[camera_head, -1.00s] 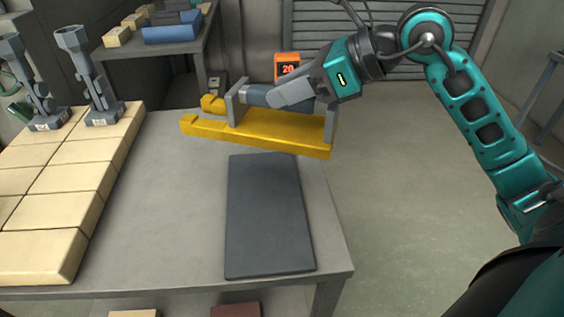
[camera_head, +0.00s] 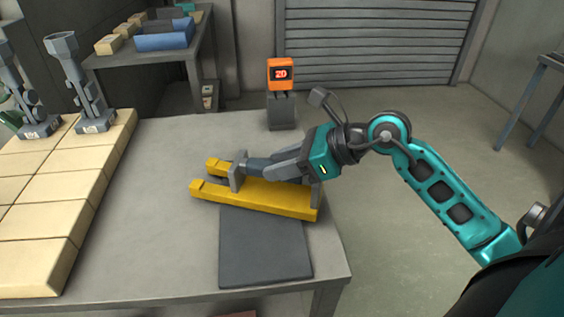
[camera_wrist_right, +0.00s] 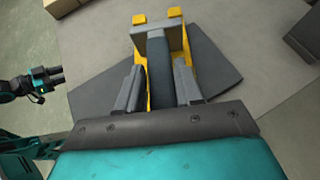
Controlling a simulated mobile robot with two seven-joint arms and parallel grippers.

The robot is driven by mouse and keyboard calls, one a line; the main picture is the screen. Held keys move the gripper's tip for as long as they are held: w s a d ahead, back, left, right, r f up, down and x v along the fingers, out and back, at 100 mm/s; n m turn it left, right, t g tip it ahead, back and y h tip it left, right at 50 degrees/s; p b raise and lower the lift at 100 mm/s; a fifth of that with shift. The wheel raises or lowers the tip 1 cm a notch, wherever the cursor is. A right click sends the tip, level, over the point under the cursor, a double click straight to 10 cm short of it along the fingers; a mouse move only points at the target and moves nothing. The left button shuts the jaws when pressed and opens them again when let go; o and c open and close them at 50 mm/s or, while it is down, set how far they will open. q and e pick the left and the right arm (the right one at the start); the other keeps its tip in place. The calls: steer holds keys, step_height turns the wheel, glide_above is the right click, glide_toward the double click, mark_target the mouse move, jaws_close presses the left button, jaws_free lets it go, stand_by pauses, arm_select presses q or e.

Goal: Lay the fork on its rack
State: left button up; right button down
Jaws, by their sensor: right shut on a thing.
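The fork (camera_head: 265,200) is yellow, with two long parallel tines, grey upright end plates and a dark round handle. My right gripper (camera_head: 272,172) is shut on that handle between the plates. The fork lies level, its tines pointing left, over the far part of a flat dark grey pad (camera_head: 264,250). I cannot tell whether it touches the pad. No other rack is clear to see. In the right wrist view the handle (camera_wrist_right: 159,70) runs between the two fingers, with the pad (camera_wrist_right: 215,65) below. My left gripper (camera_wrist_right: 40,85) shows small at the left there, apart from the fork.
Cream blocks (camera_head: 60,190) cover the table's left side, with grey stands (camera_head: 85,90) at their far end. An orange display (camera_head: 281,75) reading 20 stands on a grey post at the back. The grey tabletop (camera_head: 160,225) between blocks and pad is clear.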

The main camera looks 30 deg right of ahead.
steer(key=c, duration=0.8)
jaws_free()
steer(key=shift+f, duration=0.1)
steer(key=shift+c, duration=0.2)
steer(key=shift+o, duration=0.5)
steer(key=shift+r, duration=0.2)
steer(key=v, duration=1.2)
steer(key=shift+b, duration=0.4)
